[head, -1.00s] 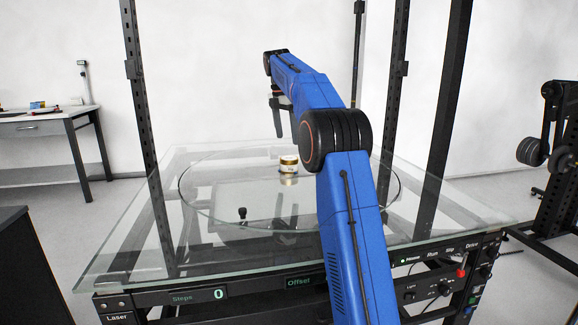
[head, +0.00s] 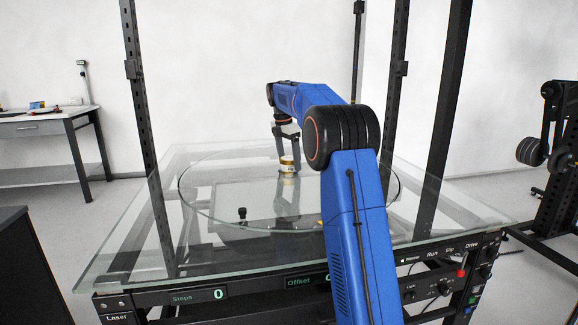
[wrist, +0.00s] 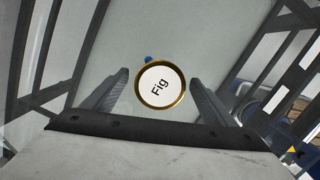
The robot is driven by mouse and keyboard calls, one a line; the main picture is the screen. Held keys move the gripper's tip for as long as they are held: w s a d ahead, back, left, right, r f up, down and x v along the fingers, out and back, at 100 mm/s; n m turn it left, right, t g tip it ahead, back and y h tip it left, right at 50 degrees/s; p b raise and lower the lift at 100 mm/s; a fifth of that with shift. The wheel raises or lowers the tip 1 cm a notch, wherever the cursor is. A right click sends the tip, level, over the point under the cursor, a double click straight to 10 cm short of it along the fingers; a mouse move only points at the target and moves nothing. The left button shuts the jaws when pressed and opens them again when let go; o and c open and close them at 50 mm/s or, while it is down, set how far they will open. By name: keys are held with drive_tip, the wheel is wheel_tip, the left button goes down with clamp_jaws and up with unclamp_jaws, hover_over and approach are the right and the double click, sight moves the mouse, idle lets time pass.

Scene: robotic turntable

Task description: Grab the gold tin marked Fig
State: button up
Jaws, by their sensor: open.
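The gold tin (head: 288,165) stands upright on the round glass turntable (head: 225,205). In the wrist view its white lid with a gold rim reads "Fig" (wrist: 160,86). My gripper (head: 288,160) points down over the tin in the head view, with its fingers around or just behind it. In the wrist view the open fingers of my gripper (wrist: 158,95) lie on the left and right of the tin, with a gap on each side. I cannot tell how far down the fingers reach along the tin.
The turntable sits on a larger glass top (head: 130,235) within a black frame with tall posts (head: 143,110). A small black knob (head: 242,213) stands front left of the tin. A control panel (head: 445,270) runs along the front. The glass around the tin is clear.

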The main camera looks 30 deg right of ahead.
drive_tip(key=c, duration=1.3)
drive_tip(key=shift+o, duration=0.2)
